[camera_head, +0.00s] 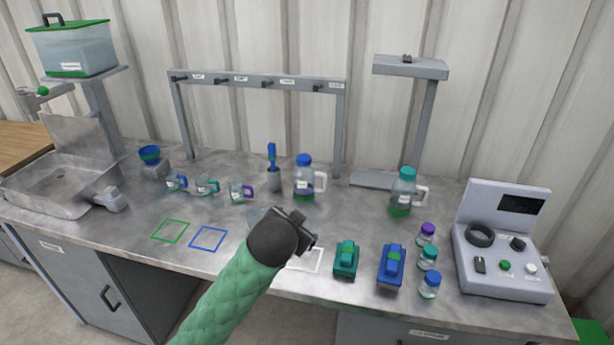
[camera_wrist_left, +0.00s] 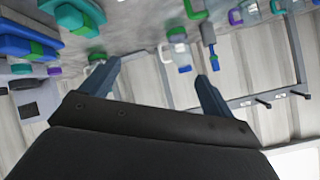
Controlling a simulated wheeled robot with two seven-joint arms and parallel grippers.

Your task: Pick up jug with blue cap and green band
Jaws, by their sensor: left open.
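The jug with the blue cap and green band (camera_head: 304,181) stands upright on the bench in the middle, its white handle to the right. In the left wrist view, the jug (camera_wrist_left: 177,47) appears upside down, beyond and between my finger tips. My left gripper (camera_head: 299,222) is on the near side of the jug, apart from it, in the head view. The left gripper (camera_wrist_left: 157,74) is open and empty in the wrist view. A similar jug with a teal cap and green band (camera_head: 403,193) stands farther right. My right gripper is not in view.
A blue brush in a grey holder (camera_head: 273,180) and small cups (camera_head: 240,191) stand left of the jug. A rack (camera_head: 258,78) spans behind. Teal (camera_head: 346,260) and blue (camera_head: 391,266) blocks, small bottles (camera_head: 428,257) and a control box (camera_head: 503,262) lie right.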

